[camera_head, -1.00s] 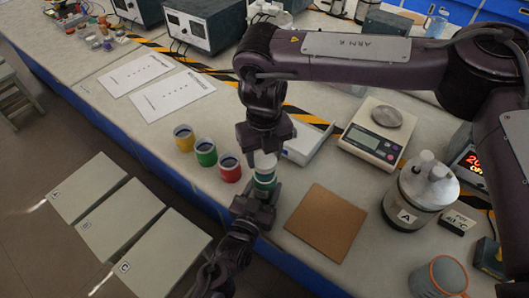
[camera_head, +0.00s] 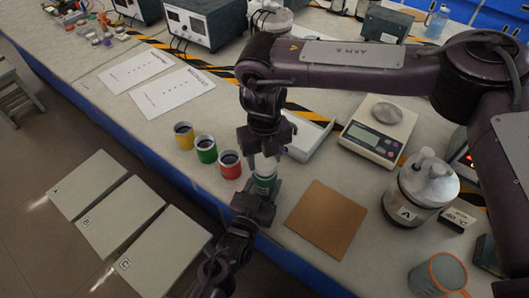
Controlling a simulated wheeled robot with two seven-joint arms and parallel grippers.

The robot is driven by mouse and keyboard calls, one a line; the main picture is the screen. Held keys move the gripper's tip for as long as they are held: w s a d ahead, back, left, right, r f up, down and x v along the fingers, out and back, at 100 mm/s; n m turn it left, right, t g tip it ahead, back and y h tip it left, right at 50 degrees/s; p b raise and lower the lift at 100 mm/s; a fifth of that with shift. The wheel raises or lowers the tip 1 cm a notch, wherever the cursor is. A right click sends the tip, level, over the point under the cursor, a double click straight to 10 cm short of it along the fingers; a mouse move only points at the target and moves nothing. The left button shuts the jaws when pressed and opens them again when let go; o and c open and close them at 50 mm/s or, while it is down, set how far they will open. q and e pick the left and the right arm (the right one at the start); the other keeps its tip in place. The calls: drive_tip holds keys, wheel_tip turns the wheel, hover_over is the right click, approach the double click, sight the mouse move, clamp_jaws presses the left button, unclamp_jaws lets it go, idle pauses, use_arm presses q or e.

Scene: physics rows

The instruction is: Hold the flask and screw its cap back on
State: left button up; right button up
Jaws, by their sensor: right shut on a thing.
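The flask (camera_head: 264,181), white with a green band, is upright near the front edge of the bench, between my two grippers. My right gripper (camera_head: 265,156) points down from above and is shut on the white cap (camera_head: 265,164) at the flask's top. Whether the cap's thread is engaged is hidden by the fingers. My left gripper (camera_head: 262,196) comes up from below, with its fingers at the flask's lower part. How tightly its jaws close there cannot be made out.
Yellow (camera_head: 184,138), green (camera_head: 206,150) and red (camera_head: 230,166) cups stand left of the flask. A brown square board (camera_head: 327,218) lies to its right. A balance (camera_head: 371,137) and a jar marked A (camera_head: 420,195) stand farther right. Papers (camera_head: 172,94) lie at the upper left.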

drive_tip(key=shift+f, duration=0.55)
idle(0.4)
